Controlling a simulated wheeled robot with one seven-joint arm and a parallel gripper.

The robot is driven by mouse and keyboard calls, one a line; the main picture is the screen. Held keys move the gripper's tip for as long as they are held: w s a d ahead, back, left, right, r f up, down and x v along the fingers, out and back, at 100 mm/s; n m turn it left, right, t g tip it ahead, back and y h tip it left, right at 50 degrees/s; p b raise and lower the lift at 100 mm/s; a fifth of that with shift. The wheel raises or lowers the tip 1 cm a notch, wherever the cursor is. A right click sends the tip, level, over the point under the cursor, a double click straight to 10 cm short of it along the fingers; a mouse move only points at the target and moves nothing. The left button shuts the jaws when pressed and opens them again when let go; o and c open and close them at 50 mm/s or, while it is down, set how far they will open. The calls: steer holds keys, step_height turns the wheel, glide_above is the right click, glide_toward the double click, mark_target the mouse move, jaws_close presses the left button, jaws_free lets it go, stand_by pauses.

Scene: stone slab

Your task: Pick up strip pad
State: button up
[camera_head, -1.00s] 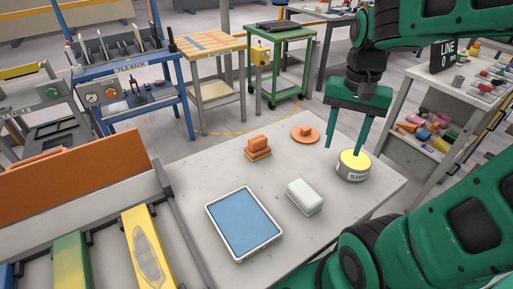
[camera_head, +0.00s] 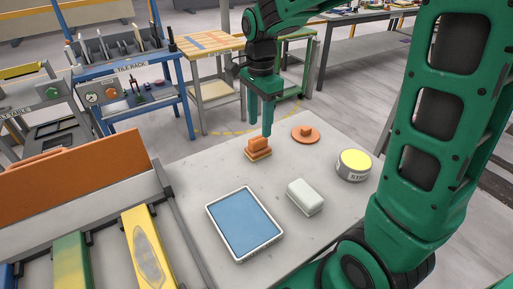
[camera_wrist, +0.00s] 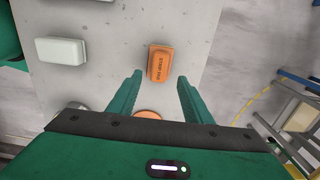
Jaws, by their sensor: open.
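The strip pad is an orange block with a raised grip and a pale lower layer, standing on the grey stone slab (camera_head: 330,225) in the head view (camera_head: 258,148). In the wrist view its orange top with dark lettering shows (camera_wrist: 160,63), just beyond and between the fingertips. My gripper (camera_head: 260,124) is open and empty, fingers pointing down, above and slightly behind the pad in the head view. In the wrist view my gripper (camera_wrist: 160,77) has a finger on each side of the pad's line. No contact is visible.
A round orange disc with a knob (camera_head: 305,134) lies right of the pad. A yellow-topped tin (camera_head: 354,164), a pale block (camera_head: 305,196) and a blue tray with a white rim (camera_head: 212,221) also stand on the slab. Open slab lies left of the pad.

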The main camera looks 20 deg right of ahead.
mark_target(258, 138)
steer(key=shift+s+a+f, duration=0.1)
steer(key=shift+a+f, duration=0.05)
steer(key=shift+f, duration=1.45)
steer(key=shift+a+f, duration=0.1)
steer(key=shift+f, duration=1.5)
steer(key=c, duration=0.9)
steer(key=shift+r, duration=0.15)
steer(key=shift+r, duration=0.3)
steer(key=r, duration=0.2)
steer(key=a+r, duration=0.1)
steer(key=r, duration=0.1)
steer(key=shift+s, duration=0.3)
steer(key=s+a+r, duration=0.5)
steer(key=a+r, duration=0.1)
steer(key=a, duration=0.3)
steer(key=shift+s, duration=0.2)
steer(key=shift+r, duration=0.1)
steer(key=o, duration=0.7)
steer(key=shift+c, duration=0.2)
steer(key=c, duration=0.4)
